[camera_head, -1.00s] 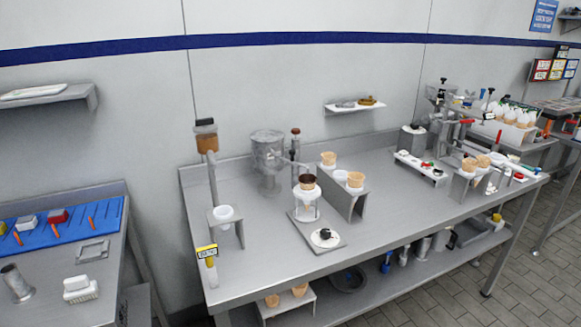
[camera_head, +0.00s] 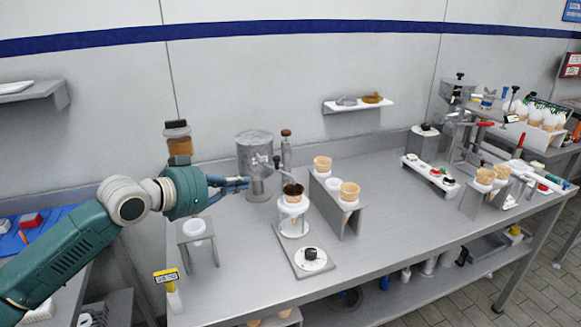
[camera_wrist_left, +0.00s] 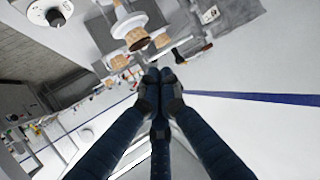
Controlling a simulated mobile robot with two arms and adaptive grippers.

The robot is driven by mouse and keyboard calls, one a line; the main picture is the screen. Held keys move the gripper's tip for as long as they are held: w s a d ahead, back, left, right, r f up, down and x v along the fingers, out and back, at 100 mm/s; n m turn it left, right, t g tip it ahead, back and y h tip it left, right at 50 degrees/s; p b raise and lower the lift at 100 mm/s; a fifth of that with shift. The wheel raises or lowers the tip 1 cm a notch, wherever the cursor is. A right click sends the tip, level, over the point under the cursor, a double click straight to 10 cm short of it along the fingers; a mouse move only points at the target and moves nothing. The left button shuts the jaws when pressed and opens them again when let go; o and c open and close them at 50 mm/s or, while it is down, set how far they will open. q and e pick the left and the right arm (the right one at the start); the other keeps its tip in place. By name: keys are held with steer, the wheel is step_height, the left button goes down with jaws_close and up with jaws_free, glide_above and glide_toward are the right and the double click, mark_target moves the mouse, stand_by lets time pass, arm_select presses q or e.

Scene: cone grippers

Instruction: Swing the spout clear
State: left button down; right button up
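A grey metal dispenser (camera_head: 254,160) stands at the back of the table. Its spout (camera_head: 268,162) reaches right and forward, near a chocolate-filled cone (camera_head: 292,190) in a white ring stand. My left gripper (camera_head: 246,184) points right, in front of the dispenser's lower body and left of the cone. Its fingers look bunched together and empty. In the left wrist view the fingertips (camera_wrist_left: 160,75) nearly meet, with the cone stand (camera_wrist_left: 128,26) beyond them. I cannot tell whether the fingers touch the dispenser or the spout. My right gripper is out of view.
A white cup in a small stand (camera_head: 197,228) is below my left forearm. A base plate with a black-knobbed dial (camera_head: 311,259) lies in front of the cone. A rack (camera_head: 340,220) with cones stands to the right. The table's middle (camera_head: 400,220) is clear.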

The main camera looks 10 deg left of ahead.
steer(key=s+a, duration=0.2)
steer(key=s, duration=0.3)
arm_select(q)
steer(key=p, duration=0.2)
glide_toward(281, 173)
steer(key=p+x, duration=0.1)
steer(key=x, duration=0.4)
steer(key=shift+w+d+p, duration=0.15)
steer(key=shift+w+p, duration=0.15)
steer(key=shift+p, duration=0.05)
steer(key=shift+w+d+f, duration=0.25)
steer(key=shift+w+f, duration=0.1)
steer(key=shift+w, duration=0.25)
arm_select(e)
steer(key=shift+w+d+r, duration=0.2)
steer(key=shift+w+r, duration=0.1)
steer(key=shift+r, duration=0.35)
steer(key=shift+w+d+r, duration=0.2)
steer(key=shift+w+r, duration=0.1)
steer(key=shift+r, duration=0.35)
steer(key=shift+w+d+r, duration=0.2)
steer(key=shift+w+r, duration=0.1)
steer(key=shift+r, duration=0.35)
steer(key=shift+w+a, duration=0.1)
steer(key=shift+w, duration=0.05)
